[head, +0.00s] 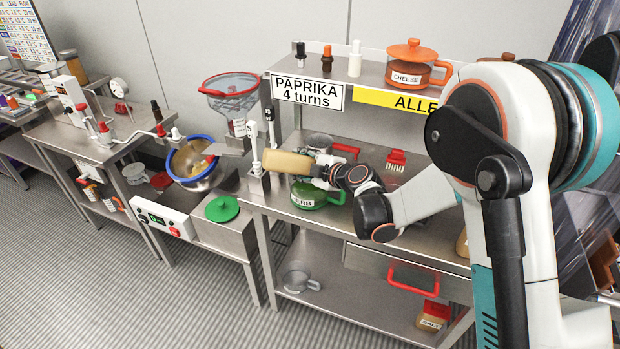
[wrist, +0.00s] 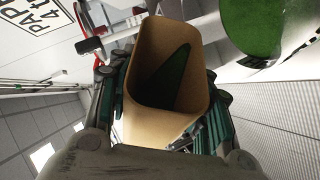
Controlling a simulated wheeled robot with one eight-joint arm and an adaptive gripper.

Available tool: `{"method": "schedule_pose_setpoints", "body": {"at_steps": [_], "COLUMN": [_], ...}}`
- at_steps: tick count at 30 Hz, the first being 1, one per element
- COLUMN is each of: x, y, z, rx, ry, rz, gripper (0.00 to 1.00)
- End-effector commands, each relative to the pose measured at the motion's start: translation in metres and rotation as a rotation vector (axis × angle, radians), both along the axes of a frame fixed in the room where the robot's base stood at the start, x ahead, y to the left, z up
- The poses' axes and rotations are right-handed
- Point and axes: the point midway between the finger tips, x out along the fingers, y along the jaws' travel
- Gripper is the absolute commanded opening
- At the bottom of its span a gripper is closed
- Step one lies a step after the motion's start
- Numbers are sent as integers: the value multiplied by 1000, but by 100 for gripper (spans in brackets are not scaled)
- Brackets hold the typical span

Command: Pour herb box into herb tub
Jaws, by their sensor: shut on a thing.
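The herb box (head: 286,162) is a tan container held in my gripper (head: 322,171). In the head view it lies tipped on its side, above the herb tub (head: 318,199). The herb tub is green with a handle on its right and a HERB label; the box and gripper partly cover its top. In the wrist view the herb box (wrist: 160,125) shows its open mouth with dark green stuff inside. The gripper fingers (wrist: 166,100) close on both its sides. A round green shape with a label, apparently the tub, is at that view's upper right.
A green lid (head: 222,208) lies on the lower bench to the left. A steel bowl with a blue rim (head: 194,165) and a funnel (head: 231,92) stand further left. The shelf holds a cheese tub (head: 411,68).

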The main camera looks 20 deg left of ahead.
Motion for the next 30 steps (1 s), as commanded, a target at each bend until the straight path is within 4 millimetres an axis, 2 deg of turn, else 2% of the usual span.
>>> {"method": "schedule_pose_setpoints", "body": {"at_steps": [30], "x": [2], "y": [-3], "z": [0], "rx": [64], "ry": [30], "rz": [1], "gripper": [21]}}
